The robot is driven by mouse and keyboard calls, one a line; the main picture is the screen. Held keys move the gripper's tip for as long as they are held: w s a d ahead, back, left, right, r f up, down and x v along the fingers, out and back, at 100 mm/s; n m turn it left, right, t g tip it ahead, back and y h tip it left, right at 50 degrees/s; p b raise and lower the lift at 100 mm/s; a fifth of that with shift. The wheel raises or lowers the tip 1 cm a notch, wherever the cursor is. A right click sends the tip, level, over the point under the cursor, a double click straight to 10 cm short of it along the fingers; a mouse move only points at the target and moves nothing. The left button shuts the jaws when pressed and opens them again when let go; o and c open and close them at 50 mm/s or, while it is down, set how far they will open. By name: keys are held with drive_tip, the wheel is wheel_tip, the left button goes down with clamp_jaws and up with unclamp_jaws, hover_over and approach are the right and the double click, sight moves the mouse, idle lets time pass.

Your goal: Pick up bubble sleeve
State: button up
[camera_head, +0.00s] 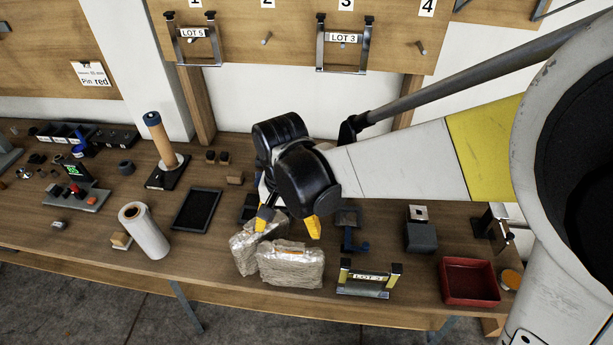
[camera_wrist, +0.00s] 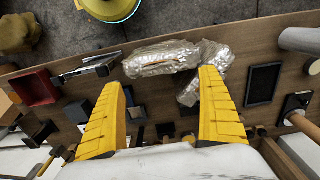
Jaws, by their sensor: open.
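Two crinkled, silvery-clear bubble sleeves lie together near the front edge of the bench. The front bubble sleeve (camera_head: 291,268) has a small orange-brown mark on top; the other bubble sleeve (camera_head: 244,251) is behind it to the left. In the wrist view the front one (camera_wrist: 160,61) lies beyond the fingertips, and the other (camera_wrist: 190,93) is partly hidden by the right finger. I cannot tell which one the task means. My gripper (camera_head: 289,224) has its yellow fingers spread, with nothing between them. It is above and just behind the sleeves; its fingers also show in the wrist view (camera_wrist: 161,80).
A LOT 3 stand (camera_head: 369,280) and a red bin (camera_head: 468,282) are right of the sleeves. A black tray (camera_head: 195,210) and a white film roll (camera_head: 145,230) are to the left. A hanging board (camera_head: 300,45) is behind the bench (camera_head: 200,285).

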sight(289, 244)
wheel_tip(289, 244, down, 10)
drive_tip(key=shift+w+a+r+b, duration=0.15)
drive_tip(key=shift+r+b, duration=0.1)
drive_tip(key=shift+b, duration=1)
drive_tip(key=c, duration=1.1)
